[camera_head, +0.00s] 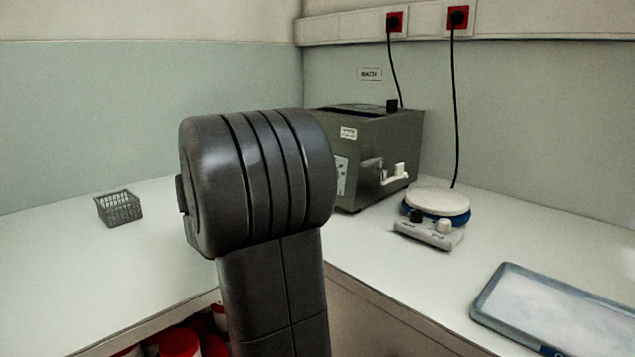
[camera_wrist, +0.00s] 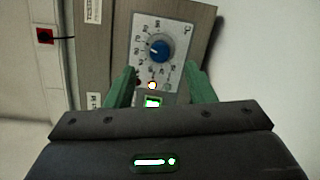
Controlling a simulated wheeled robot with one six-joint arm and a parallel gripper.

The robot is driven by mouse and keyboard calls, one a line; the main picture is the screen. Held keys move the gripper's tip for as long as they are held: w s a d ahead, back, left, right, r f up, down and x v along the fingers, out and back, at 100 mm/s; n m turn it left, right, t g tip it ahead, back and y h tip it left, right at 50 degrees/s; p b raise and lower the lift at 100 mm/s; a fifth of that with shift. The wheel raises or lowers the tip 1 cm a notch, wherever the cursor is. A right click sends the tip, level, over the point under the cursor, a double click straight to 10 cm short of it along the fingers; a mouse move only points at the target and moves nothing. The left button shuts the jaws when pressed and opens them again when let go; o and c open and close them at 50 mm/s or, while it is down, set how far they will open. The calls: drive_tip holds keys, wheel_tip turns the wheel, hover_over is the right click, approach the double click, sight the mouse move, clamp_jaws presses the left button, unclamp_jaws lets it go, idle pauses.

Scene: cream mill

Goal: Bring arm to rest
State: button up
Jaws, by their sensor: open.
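My gripper (camera_wrist: 160,88) shows in the wrist view with its two green fingers spread apart and nothing between them. Behind the fingers is the front panel of a grey box-shaped machine, with a blue dial (camera_wrist: 159,50), a lit amber lamp (camera_wrist: 152,86) and a lit green switch (camera_wrist: 153,102). I cannot tell how far the fingertips are from the panel. In the head view my dark arm stands upright in the middle and hides part of the grey machine (camera_head: 385,150). My gripper is hidden in that view.
A hotplate-like device (camera_head: 437,203) with a round white top stands right of the machine. A blue-rimmed tray (camera_head: 486,300) lies at the front right. A small grey basket (camera_head: 119,207) sits on the left counter. Red-lidded containers (camera_head: 180,342) are below. Cables hang from red sockets (camera_head: 458,18).

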drive_tip(key=b+x, duration=0.1)
drive_tip(key=x, duration=0.6)
drive_tip(key=p+v, duration=0.3)
drive_tip(key=v, duration=1.1)
drive_tip(key=b+x, duration=0.2)
drive_tip(key=x, duration=1.2)
drive_tip(key=shift+w+d+r, duration=0.1)
drive_tip(key=shift+r, duration=0.05)
drive_tip(key=shift+r+n+p, duration=0.15)
drive_tip(key=shift+n+p, duration=0.7)
drive_tip(key=shift+n, duration=0.15)
drive_tip(key=n+t+p, duration=0.1)
drive_tip(key=n+p, duration=0.2)
drive_tip(key=p, duration=0.1)
drive_tip(key=shift+n, duration=0.3)
drive_tip(key=n+p, duration=0.4)
drive_tip(key=p, duration=0.1)
drive_tip(key=shift+t+p, duration=0.3)
drive_tip(key=shift+t, duration=0.1)
drive_tip(key=n+t+y+p, duration=0.1)
drive_tip(key=n+p, duration=0.7)
drive_tip(key=p, duration=0.3)
drive_tip(key=shift+n+t+p, duration=0.3)
drive_tip(key=shift+n+p, duration=0.5)
drive_tip(key=shift+p, duration=0.05)
